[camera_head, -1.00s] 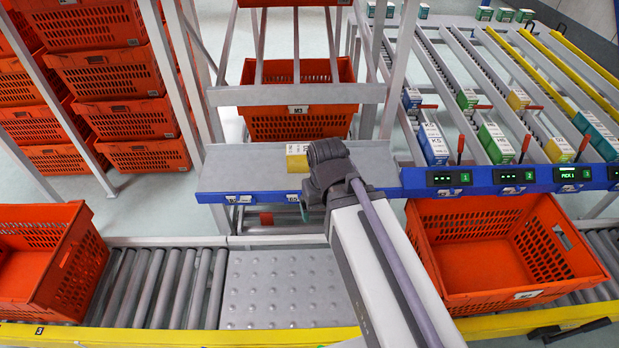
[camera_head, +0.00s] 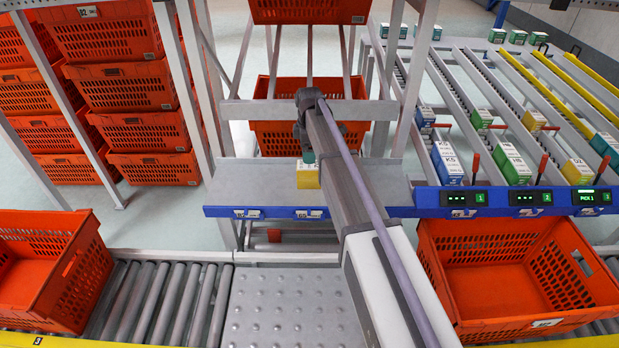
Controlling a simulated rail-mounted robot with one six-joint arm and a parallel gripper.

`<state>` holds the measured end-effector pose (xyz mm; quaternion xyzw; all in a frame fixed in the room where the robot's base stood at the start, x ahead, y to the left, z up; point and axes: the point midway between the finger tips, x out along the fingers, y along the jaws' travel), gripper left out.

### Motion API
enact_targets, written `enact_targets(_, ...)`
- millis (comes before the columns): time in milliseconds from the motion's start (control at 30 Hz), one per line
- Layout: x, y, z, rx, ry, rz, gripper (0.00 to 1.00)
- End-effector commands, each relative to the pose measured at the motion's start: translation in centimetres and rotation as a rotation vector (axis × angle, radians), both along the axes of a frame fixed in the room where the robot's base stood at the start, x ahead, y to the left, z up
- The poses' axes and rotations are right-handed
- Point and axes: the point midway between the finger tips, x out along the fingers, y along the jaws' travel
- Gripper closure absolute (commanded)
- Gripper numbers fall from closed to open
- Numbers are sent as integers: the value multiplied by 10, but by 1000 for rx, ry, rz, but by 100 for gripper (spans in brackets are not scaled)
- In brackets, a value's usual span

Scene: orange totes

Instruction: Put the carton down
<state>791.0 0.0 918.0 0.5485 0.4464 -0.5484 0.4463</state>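A small yellow carton (camera_head: 307,177) with a pale top edge is at the grey shelf (camera_head: 240,184) with the blue front edge, left of centre. My gripper (camera_head: 306,158) is directly above the carton, pointing down, its dark tip at the carton's top. My arm reaches in from the bottom right. The fingers are too small and hidden to show whether they hold the carton. I cannot tell whether the carton rests on the shelf or hangs just above it.
An empty orange tote (camera_head: 440,262) stands at the right on the conveyor, another (camera_head: 60,285) at the left. A studded plate (camera_head: 285,310) lies between them. Flow lanes with cartons (camera_head: 448,165) are at the right. A racked tote (camera_head: 265,135) is behind the shelf.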

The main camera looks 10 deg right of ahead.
Motion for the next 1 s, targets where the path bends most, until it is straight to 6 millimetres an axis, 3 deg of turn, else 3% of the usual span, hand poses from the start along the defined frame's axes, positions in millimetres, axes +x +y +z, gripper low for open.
enact_targets(33,0,0,-21,0,0,0,12)
enact_targets(100,0,0,-37,0,0,-1,12)
enact_targets(200,0,0,-48,0,0,-1,12)
enact_targets(367,-1,0,-47,0,0,-2,12)
enact_targets(633,-1,0,-96,0,0,-2,12)
enact_targets(900,-1,0,-95,0,0,-3,12)
enact_targets(1000,-1,0,-95,0,0,-3,21)
